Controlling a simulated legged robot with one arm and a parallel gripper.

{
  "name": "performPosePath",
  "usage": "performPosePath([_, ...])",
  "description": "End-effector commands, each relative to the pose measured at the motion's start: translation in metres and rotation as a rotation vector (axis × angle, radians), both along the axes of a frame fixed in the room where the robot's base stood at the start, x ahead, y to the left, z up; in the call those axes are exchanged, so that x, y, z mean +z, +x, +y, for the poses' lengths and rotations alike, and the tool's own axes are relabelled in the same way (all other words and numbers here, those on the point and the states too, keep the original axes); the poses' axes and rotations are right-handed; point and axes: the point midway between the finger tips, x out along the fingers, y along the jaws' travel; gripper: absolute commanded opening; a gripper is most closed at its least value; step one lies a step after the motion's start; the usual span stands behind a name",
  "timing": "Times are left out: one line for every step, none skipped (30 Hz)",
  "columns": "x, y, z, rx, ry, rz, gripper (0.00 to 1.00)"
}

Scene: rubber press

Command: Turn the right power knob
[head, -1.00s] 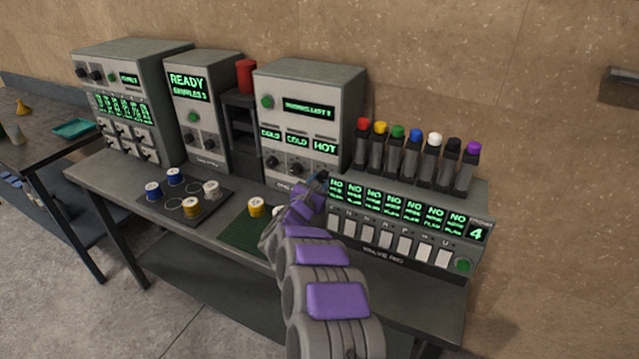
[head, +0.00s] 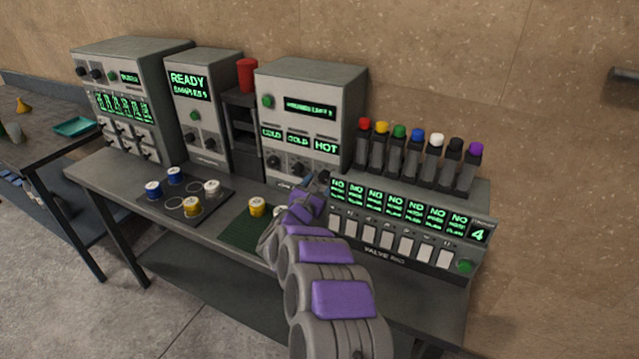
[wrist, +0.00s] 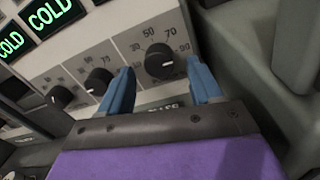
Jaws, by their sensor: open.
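The right power knob (wrist: 160,60) is black and round, on a pale panel with a printed number scale. In the wrist view it lies between the two blue fingers of my gripper (wrist: 160,67). The fingers are open, one on each side of it, with gaps visible. The middle knob (wrist: 98,80) and left knob (wrist: 58,97) sit to its left on the same panel. In the head view my gripper (head: 320,180) is at the lower right of the press machine (head: 310,90), and hides the right knob there.
A valve rig (head: 400,225) with several coloured bottles stands right of the press machine. A green mat (head: 248,236) with a yellow-and-white can (head: 257,207) lies left of my arm. A dark tray (head: 160,207) holds several cans.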

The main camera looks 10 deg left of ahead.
Motion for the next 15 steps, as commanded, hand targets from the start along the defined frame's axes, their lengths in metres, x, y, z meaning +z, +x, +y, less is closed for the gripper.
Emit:
performPosePath([0.000, -0.007, 0.004, 0.005, 0.001, 0.005, 0.64])
performPosePath([0.000, -0.012, 0.006, 0.006, 0.000, 0.006, 0.64])
performPosePath([0.000, -0.018, 0.008, 0.006, -0.001, 0.005, 0.64])
performPosePath([0.001, -0.024, 0.010, 0.006, 0.000, 0.003, 0.64])
performPosePath([0.002, -0.029, 0.012, 0.006, 0.002, 0.002, 0.64])
performPosePath([0.001, -0.036, 0.014, 0.008, 0.001, 0.004, 0.64])
performPosePath([0.000, -0.041, 0.016, 0.009, 0.001, 0.006, 0.64])
performPosePath([0.000, -0.047, 0.018, 0.007, 0.000, 0.006, 0.64])
performPosePath([0.000, -0.054, 0.020, 0.006, -0.001, 0.004, 0.64])
performPosePath([0.000, -0.060, 0.022, 0.007, 0.000, 0.006, 0.64])
performPosePath([-0.001, -0.066, 0.025, 0.009, -0.001, 0.007, 0.64])
performPosePath([-0.001, -0.075, 0.027, 0.009, -0.001, 0.007, 0.64])
performPosePath([0.000, -0.081, 0.028, 0.006, 0.000, 0.006, 0.64])
performPosePath([0.000, -0.088, 0.031, 0.008, 0.002, 0.006, 0.64])
performPosePath([0.000, -0.096, 0.034, 0.009, 0.002, 0.006, 0.64])
